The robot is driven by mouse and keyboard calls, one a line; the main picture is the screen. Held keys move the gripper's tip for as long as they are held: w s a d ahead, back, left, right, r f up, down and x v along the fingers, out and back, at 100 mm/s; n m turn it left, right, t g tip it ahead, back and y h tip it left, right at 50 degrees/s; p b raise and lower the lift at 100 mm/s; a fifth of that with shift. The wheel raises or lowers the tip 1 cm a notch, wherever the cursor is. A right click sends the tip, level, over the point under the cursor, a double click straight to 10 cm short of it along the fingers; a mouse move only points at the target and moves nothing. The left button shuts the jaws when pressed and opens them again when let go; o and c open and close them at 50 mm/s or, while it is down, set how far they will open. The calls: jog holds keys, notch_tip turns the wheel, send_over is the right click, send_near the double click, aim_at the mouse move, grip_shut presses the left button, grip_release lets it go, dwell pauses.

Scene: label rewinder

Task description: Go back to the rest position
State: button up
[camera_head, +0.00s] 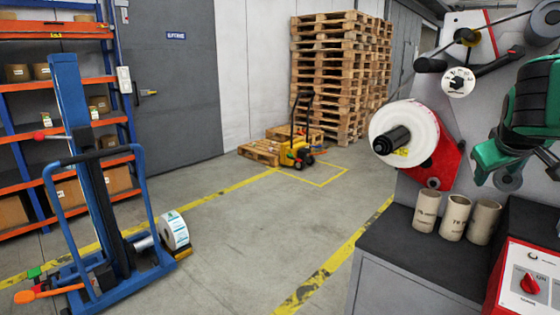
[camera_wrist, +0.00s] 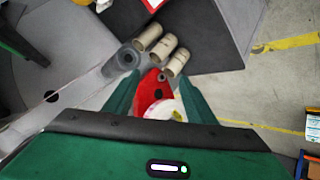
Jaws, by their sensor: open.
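My gripper (camera_head: 490,160) is at the right edge of the head view, in front of the label rewinder's upright grey panel (camera_head: 452,105). It is dark with green parts and is partly cut off by the frame. In the wrist view my gripper (camera_wrist: 158,88) has its two green fingers spread apart, with nothing held between them. Beyond the fingers, the red bracket (camera_wrist: 155,88) and part of the white roll (camera_wrist: 165,110) show. In the head view the white roll (camera_head: 412,120) sits on a black spindle, left of my gripper and apart from it.
Three cardboard cores (camera_head: 454,217) stand on the dark bench top (camera_head: 400,248), below my gripper. A red switch box (camera_head: 528,280) is at the lower right. The middle floor is clear; stacked pallets (camera_head: 335,70) stand behind.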

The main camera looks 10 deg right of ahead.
jog(key=s+a+f+m+g+y, duration=0.2)
jog(key=s+a+f+g+y, duration=0.1)
jog(key=s+a+f, duration=0.4)
jog(key=s+a+f+m+g+y, duration=0.3)
jog(key=s+a+f, duration=0.5)
jog(key=s+f, duration=0.5)
jog(key=shift+s+g+y, duration=0.4)
jog(key=shift+s+y, duration=0.05)
jog(key=shift+y, duration=0.05)
jog(key=shift+w+f, duration=0.2)
jog(key=shift+w, duration=0.45)
jog(key=shift+c, duration=0.3)
